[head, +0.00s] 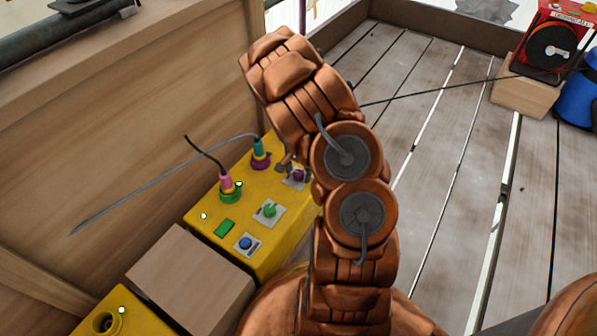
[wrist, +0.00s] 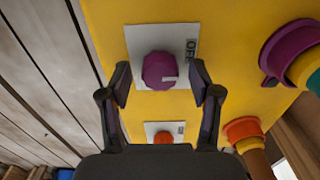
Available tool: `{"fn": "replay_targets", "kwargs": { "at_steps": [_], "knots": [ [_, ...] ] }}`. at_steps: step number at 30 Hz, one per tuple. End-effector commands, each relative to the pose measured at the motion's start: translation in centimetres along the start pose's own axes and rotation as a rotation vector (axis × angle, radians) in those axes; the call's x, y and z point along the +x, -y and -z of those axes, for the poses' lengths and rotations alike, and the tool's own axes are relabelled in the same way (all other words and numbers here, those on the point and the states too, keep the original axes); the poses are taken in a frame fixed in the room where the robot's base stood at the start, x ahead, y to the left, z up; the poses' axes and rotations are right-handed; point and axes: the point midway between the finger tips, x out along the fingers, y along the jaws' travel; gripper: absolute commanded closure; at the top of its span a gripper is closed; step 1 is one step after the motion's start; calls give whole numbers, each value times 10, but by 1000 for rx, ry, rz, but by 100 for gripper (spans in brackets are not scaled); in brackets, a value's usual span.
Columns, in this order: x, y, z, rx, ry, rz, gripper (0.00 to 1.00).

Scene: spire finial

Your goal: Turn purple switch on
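The purple switch (wrist: 159,71) is a faceted knob on a pale plate (wrist: 140,38) marked "OFF" at its right edge, on the yellow box (wrist: 105,18). A light mark sits at the knob's lower right. In the head view the purple switch (head: 299,175) is partly hidden by my arm. My gripper (wrist: 160,76) is open, with one finger on each side of the knob in the wrist view. Gaps show between fingers and knob; I cannot tell how far the fingertips are from the plate. In the head view only a small part of my gripper (head: 283,168) shows.
On the yellow box (head: 215,209) are a green switch (head: 269,209) and a blue switch (head: 246,243). A teal plug (head: 258,147) and a pink plug (head: 226,183) stand in sockets. An orange switch (wrist: 163,138) is near the gripper's base. A wooden wall (head: 130,110) is behind.

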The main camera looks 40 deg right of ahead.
Motion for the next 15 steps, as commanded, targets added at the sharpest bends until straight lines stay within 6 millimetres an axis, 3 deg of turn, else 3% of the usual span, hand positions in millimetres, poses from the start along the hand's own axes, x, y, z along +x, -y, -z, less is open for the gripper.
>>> {"fn": "replay_targets", "kwargs": {
  "at_steps": [2,15],
  "knots": [
    [0,0,0,0,0,0,44],
    [0,0,0,0,0,0,90]
  ]
}}
